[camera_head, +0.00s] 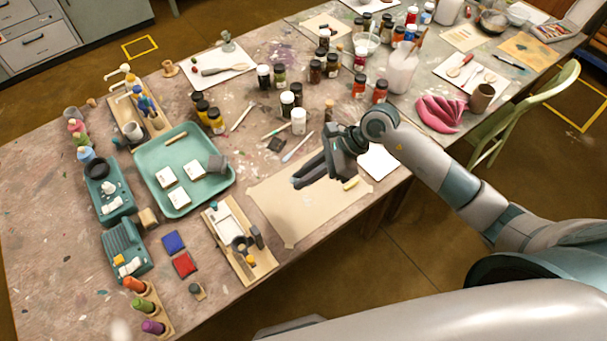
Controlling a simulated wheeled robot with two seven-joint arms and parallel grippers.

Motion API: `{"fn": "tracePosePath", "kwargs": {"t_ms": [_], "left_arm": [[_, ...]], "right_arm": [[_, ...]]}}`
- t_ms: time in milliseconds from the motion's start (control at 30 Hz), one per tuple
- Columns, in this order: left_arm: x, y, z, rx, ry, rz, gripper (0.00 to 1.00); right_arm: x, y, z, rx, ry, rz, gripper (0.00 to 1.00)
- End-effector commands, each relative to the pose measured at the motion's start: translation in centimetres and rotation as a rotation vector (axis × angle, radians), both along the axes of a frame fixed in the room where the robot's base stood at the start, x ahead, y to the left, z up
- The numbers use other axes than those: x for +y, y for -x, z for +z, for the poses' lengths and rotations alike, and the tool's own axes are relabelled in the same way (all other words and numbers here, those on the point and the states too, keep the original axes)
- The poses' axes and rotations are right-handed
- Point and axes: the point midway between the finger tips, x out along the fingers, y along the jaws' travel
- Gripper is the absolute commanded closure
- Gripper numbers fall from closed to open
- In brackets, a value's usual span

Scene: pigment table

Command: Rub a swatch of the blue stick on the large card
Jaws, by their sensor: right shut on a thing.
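My right gripper (303,178) is shut over the tan sheet (290,218). What it holds is mostly hidden by the dark fingers; a small bluish bit shows at their tips, consistent with the blue stick. I cannot tell whether it touches the sheet. A white card (226,222) lies in a wooden frame left of the sheet, and another white card (378,163) lies behind the right gripper. I cannot tell which is the large card. Orange (134,284), green (143,304) and purple (153,327) sticks stand in a wooden holder. My left gripper is not in view.
A green tray (147,178) holds small white cards and a grey block. Blue (173,242) and red (184,264) pads lie near the front edge. Several jars (287,104) stand behind the sheet. A yellow piece (350,184) lies beside the right gripper.

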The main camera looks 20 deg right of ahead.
Motion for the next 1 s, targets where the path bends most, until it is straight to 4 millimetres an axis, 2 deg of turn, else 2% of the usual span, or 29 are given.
{"fn": "tracePosePath", "kwargs": {"t_ms": [600,1000], "left_arm": [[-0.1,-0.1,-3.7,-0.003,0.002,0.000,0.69],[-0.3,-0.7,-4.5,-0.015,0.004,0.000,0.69]], "right_arm": [[0.0,0.0,-5.8,-0.001,0.001,-0.001,0.96],[0.0,0.0,-6.8,0.000,0.000,0.000,0.96]]}}
